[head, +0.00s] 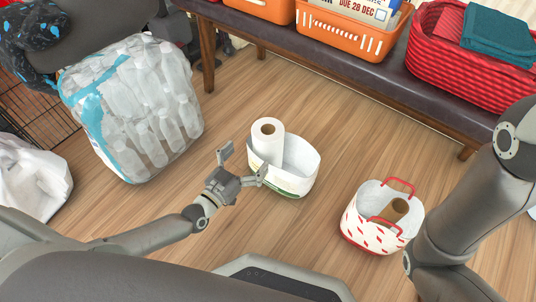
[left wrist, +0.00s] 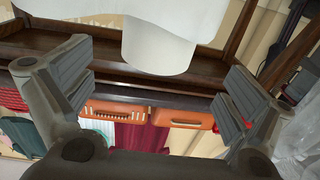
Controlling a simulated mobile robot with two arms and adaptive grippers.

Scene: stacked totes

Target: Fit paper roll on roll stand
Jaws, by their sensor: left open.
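A white paper roll (head: 267,142) with a brown core stands upright, slightly tilted, in a white tote (head: 298,165) on the floor. My left gripper (head: 243,162) is open and empty, just left of and in front of the tote. In the left wrist view, the roll (left wrist: 157,52) shows upside down, between and beyond the spread fingers of the left gripper (left wrist: 160,95). I cannot make out a roll stand. A brown cylinder (head: 396,209) sits in a red-handled tote; I cannot tell what it is. My right gripper is out of view.
The red-handled tote (head: 365,238) stands at the right, near my right arm. A bag of bottles (head: 140,110) stands at the left. A dark bench (head: 375,78) holds orange baskets (head: 345,38) and a red basket (head: 465,65). Wooden floor (head: 340,150) is clear between the totes.

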